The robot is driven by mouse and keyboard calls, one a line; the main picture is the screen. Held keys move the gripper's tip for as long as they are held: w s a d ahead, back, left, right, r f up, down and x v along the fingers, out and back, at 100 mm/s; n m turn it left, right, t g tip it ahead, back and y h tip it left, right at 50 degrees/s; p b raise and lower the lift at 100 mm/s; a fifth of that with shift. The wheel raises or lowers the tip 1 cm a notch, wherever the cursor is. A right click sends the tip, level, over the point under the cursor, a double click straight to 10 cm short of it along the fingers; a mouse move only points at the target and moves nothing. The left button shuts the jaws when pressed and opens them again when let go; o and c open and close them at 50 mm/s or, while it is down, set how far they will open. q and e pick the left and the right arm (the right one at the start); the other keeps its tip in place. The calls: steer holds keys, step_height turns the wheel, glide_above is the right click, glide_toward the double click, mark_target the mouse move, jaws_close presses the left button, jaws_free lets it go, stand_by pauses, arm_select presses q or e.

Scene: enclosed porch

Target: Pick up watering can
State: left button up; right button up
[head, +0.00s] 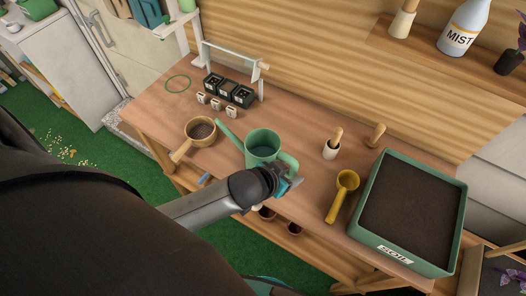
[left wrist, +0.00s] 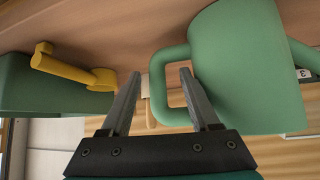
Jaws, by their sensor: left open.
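The green watering can (head: 262,147) stands upright on the wooden bench, its spout toward the upper left and its handle toward the lower right. My left gripper (head: 290,186) is at the handle side of the can. In the left wrist view the two fingers (left wrist: 155,84) are apart, and the outer bar of the can's handle (left wrist: 157,88) shows between them. The right-hand finger overlaps the handle's opening; I cannot tell if either finger touches it. The can's body (left wrist: 245,70) fills the right of that view. My right gripper is not in view.
A wooden-handled pot (head: 201,131) stands left of the can, with seedling pots (head: 228,91) behind. A yellow scoop (head: 343,190), a white-based dibber (head: 332,146) and a green soil tray (head: 375,232) are to the right. Small pots (head: 267,213) sit below the bench's front edge.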

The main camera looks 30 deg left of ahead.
arm_select(q)
steer(key=shift+d+b+x, duration=0.2)
steer(key=shift+b+x, duration=0.1)
steer(key=shift+x, duration=2.1)
steer(key=shift+w+r, duration=0.1)
steer(key=shift+r, duration=0.05)
steer(key=shift+c, duration=0.2)
jaws_close()
